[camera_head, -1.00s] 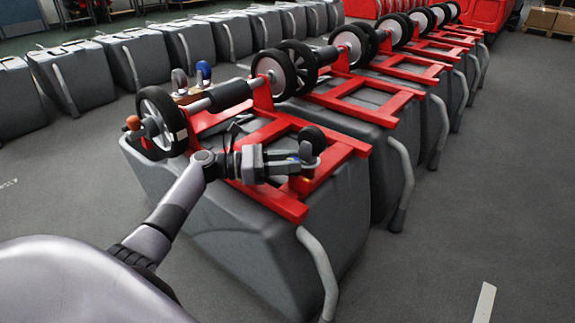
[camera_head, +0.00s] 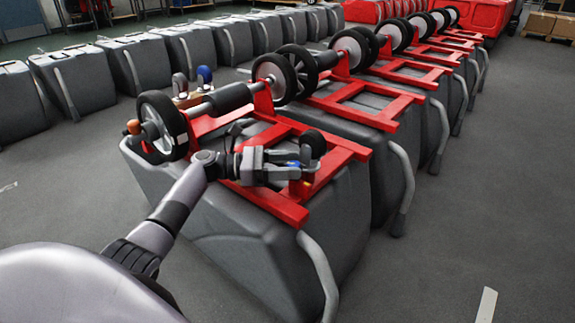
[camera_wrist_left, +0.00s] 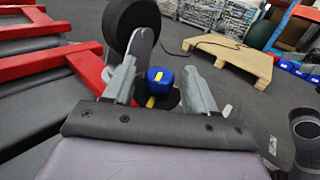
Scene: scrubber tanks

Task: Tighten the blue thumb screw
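The blue thumb screw (camera_wrist_left: 160,78), a blue knob with a yellow stripe, shows between the two finger plates of my left gripper (camera_wrist_left: 158,88) in the left wrist view. A gap shows on each side of it, so the gripper looks open and is not clamped on it. In the head view the left gripper (camera_head: 300,164) is over the red frame (camera_head: 272,202) of the nearest grey tank (camera_head: 225,225). A bit of the blue knob (camera_head: 292,163) shows between its fingers. The screw's shaft is hidden. My right gripper is in neither view.
A black caster wheel (camera_head: 313,142) stands right beside the gripper; it also shows large in the wrist view (camera_wrist_left: 131,20). A larger wheel (camera_head: 162,125) is at the frame's left end. Several similar tanks extend behind.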

